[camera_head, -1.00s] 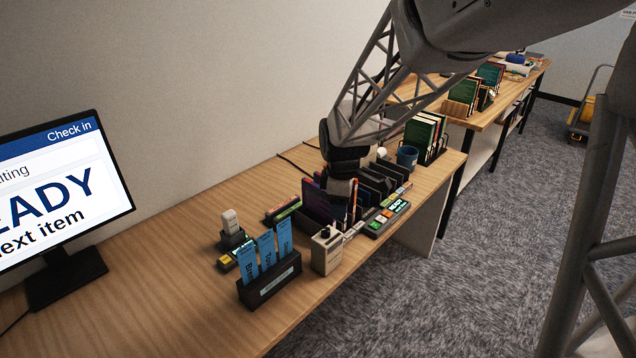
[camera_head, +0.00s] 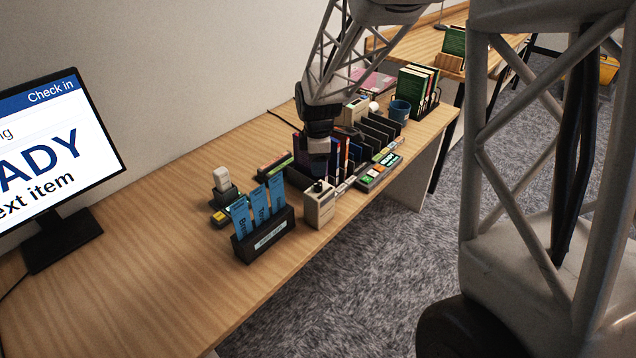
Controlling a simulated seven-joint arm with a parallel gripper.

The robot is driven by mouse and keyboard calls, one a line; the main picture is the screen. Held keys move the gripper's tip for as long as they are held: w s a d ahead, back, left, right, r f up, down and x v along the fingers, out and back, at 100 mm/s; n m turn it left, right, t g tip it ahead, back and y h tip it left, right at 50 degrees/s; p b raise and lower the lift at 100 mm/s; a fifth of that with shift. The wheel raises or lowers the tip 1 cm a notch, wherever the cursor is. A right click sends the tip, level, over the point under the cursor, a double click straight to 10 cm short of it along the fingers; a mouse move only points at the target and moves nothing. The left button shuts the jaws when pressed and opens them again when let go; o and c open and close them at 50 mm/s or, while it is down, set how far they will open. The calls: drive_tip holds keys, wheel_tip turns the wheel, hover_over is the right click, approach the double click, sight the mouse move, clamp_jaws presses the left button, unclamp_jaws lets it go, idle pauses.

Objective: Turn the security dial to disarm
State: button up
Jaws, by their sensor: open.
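A small beige box (camera_head: 319,208) stands near the front edge of the desk, with a dark round knob (camera_head: 318,187) on its top. It looks like the security dial, but its markings are too small to read. My gripper (camera_head: 318,170) points down just above and behind the knob. It is open, with its fingers small and dark against the books behind. I cannot tell whether the fingers touch or surround the knob.
A black holder (camera_head: 264,244) with blue cards stands left of the box. A rack of dark dividers (camera_head: 378,135) and a keypad with coloured buttons (camera_head: 376,176) are to the right. A monitor (camera_head: 60,150) stands at far left. The desk's front left is clear.

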sight(318, 183)
drive_tip(key=shift+f, duration=3.8)
drive_tip(key=c, duration=0.9)
drive_tip(key=shift+c, duration=0.2)
